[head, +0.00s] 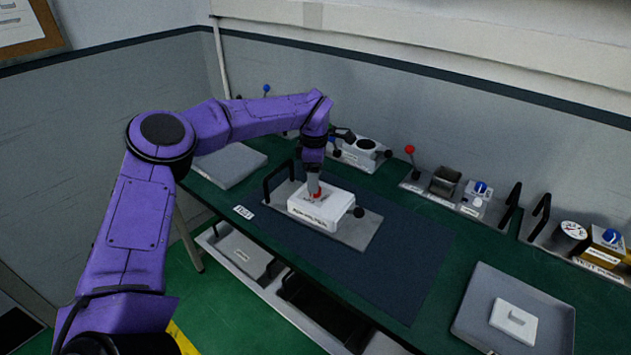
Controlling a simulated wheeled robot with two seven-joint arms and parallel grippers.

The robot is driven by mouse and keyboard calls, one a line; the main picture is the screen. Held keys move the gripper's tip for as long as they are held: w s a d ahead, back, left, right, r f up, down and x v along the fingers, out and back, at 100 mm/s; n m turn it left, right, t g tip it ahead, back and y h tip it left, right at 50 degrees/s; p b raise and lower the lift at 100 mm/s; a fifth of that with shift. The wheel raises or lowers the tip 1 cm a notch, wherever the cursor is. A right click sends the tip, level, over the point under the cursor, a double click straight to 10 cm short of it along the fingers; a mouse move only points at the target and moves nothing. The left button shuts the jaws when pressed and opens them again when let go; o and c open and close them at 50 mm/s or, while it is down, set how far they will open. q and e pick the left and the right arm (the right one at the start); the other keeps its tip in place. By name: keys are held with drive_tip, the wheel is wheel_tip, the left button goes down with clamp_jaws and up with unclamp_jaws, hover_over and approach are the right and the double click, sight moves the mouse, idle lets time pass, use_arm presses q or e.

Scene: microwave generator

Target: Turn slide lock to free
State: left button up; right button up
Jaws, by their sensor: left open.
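A white box (321,209) with a dark printed label on its front stands on a grey plate (355,233) in the middle of the bench. A small red piece (316,195) shows on top of the box; it may be the slide lock's knob. My left gripper (314,188) points down at the box top, right at the red piece. Its jaws are open. The fingertips hide part of the red piece, and I cannot tell if they touch it. The lock's position cannot be read. My right gripper is not in view.
A black handle (279,180) rises at the plate's left end, and a black knob (359,212) sits at the box's right. Behind are a red-knobbed lever (410,150) and units with blue knobs (481,187). A grey tray (476,329) holds a white block (513,319). The dark mat (410,265) is clear at right.

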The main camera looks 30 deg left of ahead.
use_arm(q)
drive_tip(key=f, duration=0.1)
drive_tip(key=w+f, duration=0.1)
drive_tip(key=f, duration=0.2)
drive_tip(key=shift+w+f, duration=0.1)
drive_tip(key=shift+w, duration=0.2)
drive_tip(key=shift+s+r, duration=0.2)
drive_tip(key=shift+s, duration=0.2)
drive_tip(key=shift+c, duration=0.2)
drive_tip(key=c, duration=1)
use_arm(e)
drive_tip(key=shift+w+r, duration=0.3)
